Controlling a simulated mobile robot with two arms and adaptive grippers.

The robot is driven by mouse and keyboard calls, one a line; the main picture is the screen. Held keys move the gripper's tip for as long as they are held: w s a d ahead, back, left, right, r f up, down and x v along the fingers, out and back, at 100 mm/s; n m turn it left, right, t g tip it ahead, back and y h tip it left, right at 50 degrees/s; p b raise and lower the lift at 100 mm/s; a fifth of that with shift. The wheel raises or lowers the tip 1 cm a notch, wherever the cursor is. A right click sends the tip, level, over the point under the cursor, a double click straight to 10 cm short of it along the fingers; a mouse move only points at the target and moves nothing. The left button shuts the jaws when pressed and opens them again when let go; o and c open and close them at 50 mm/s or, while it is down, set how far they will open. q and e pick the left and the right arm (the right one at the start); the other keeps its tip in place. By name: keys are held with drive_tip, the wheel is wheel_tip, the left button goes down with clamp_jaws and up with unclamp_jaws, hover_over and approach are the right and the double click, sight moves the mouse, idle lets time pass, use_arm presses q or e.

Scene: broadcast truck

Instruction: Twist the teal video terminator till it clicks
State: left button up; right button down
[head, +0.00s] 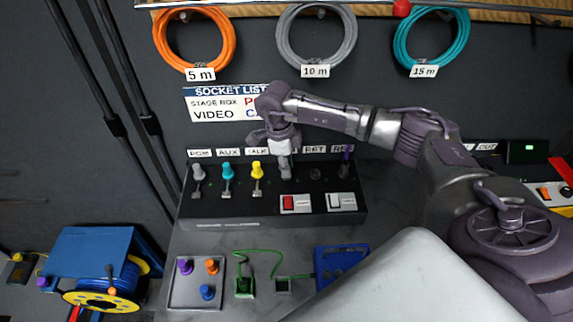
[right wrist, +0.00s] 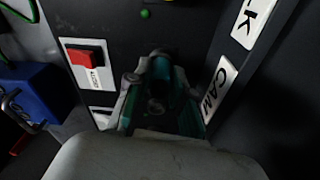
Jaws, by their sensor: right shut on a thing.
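My right gripper (head: 284,168) is at the black socket panel (head: 230,208), on the socket between the TALK and RET labels. In the right wrist view the gripper (right wrist: 158,105) is shut on a dark teal piece, the teal video terminator (right wrist: 160,72), beside the CAM label (right wrist: 221,90). The gripper hides the terminator in the head view, and whether it is seated fully cannot be told. Another teal plug (head: 228,171) stands under the AUX label, apart from the gripper. The socket list sign (head: 222,103) is partly covered by my arm. My left gripper is not in view.
A red switch (head: 296,203) sits just below. A tray (head: 180,298) of coloured caps and a blue box (head: 341,262) lie in front.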

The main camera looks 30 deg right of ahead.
drive_tip(key=m, duration=0.3)
drive_tip(key=shift+f, duration=0.1)
drive_tip(key=c, duration=1.5)
unclamp_jaws()
drive_tip(key=shift+m+p, duration=0.3)
drive_tip(key=shift+m, duration=0.3)
drive_tip(key=o, duration=0.6)
drive_tip(key=shift+c, duration=0.2)
wheel_tip(320, 180, up, 12)
drive_tip(key=w, duration=0.1)
drive_tip(key=shift+w+a, duration=0.15)
drive_tip(key=shift+a, duration=0.15)
drive_tip(key=shift+f, duration=0.1)
